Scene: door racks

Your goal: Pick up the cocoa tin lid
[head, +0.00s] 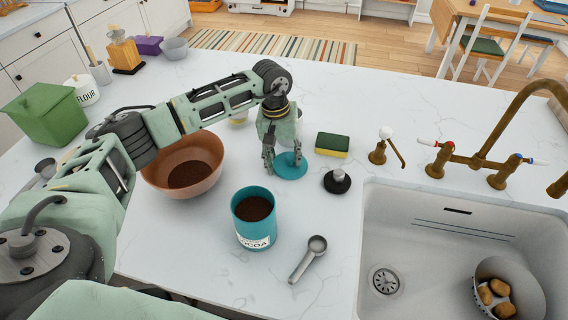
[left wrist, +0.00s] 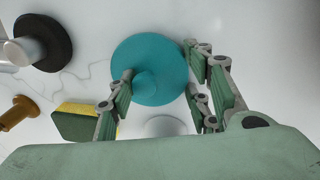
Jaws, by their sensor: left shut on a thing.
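The cocoa tin lid (head: 292,172) is a teal disc at the middle of the white counter. It fills the middle of the left wrist view (left wrist: 150,52), its round raised part facing the camera. My left gripper (head: 284,162) points down over the lid, its fingers shut on it. Whether the lid touches the counter or is slightly above it, I cannot tell. The teal cocoa tin (head: 252,230) stands open and upright nearer to me, with brown powder inside. My right gripper is not in view.
A brown bowl (head: 208,155) of dark powder is left of the lid. A sponge (head: 332,143) and a black disc with a metal knob (head: 337,184) lie to its right. A metal scoop (head: 309,257) lies near the tin. The sink (head: 430,230) is at the right.

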